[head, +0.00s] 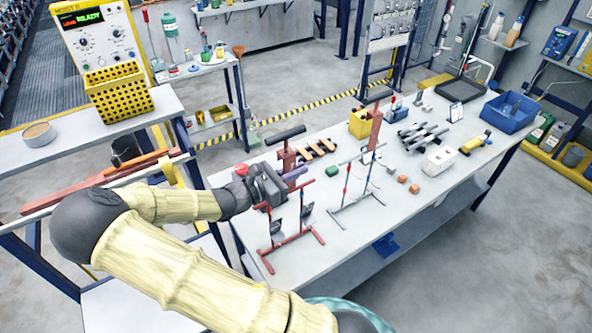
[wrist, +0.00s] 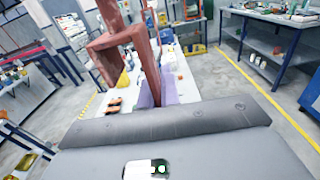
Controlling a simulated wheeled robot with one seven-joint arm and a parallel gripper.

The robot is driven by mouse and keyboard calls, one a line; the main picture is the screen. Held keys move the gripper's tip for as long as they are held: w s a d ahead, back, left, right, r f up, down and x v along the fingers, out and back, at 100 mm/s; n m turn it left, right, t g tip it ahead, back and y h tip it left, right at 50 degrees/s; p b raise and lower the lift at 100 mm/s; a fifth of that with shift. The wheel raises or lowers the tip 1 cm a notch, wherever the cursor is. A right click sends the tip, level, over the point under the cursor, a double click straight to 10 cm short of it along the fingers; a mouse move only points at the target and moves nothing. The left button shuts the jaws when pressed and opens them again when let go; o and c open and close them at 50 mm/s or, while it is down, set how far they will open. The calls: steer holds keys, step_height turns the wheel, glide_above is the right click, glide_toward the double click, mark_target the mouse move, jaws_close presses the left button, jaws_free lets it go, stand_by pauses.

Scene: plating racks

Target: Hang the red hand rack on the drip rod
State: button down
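A red-framed hand rack (head: 294,241) with red feet stands upright at the near left of the table, dark parts hanging on it. A red post and bracket (wrist: 148,62) rise close in front in the wrist view.
A second, similar rack (head: 358,182) stands to the right. Another red post with a black bar (head: 377,97) is farther back. A blue bin (head: 510,113) is at the far right.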

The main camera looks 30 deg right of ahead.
steer(key=shift+r, duration=0.25)
steer(key=shift+r+p, duration=1)
steer(key=shift+p, duration=0.15)
steer(key=shift+r, duration=0.15)
stand_by(0.6)
steer(key=shift+r+p, duration=1.4)
steer(key=shift+p, duration=0.4)
steer(key=shift+f+b, duration=1.6)
steer(key=shift+f, duration=1.15)
steer(key=c, duration=1.5)
jaws_free()
steer(key=shift+c, duration=0.2)
steer(key=shift+a, duration=0.15)
steer(key=a+b, duration=0.6)
steer(key=a, duration=1.1)
steer(key=shift+s, duration=0.3)
